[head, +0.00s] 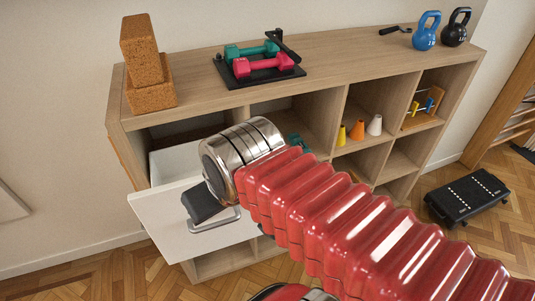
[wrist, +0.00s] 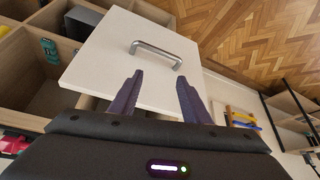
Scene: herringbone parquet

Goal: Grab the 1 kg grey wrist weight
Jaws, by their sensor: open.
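My gripper (wrist: 160,82) is open, its two dark fingers apart and empty, over the white drawer front (wrist: 120,62) in the wrist view. The metal bar handle (wrist: 156,54) lies just beyond the fingertips. In the head view the drawer (head: 165,218) is pulled out of the shelf's left side, its handle (head: 214,222) low on the front. My arm hides part of the drawer's inside. I cannot make out a grey wrist weight for certain. A dark grey block (wrist: 82,23) shows in a compartment in the wrist view; I cannot tell what it is.
The wooden shelf (head: 200,88) bears cork blocks (head: 150,85), teal and pink dumbbells (head: 263,65) on a black tray, and blue (head: 426,32) and black kettlebells (head: 456,28). Coloured cones (head: 357,130) stand in a compartment. A black step platform (head: 467,196) is on the parquet at right.

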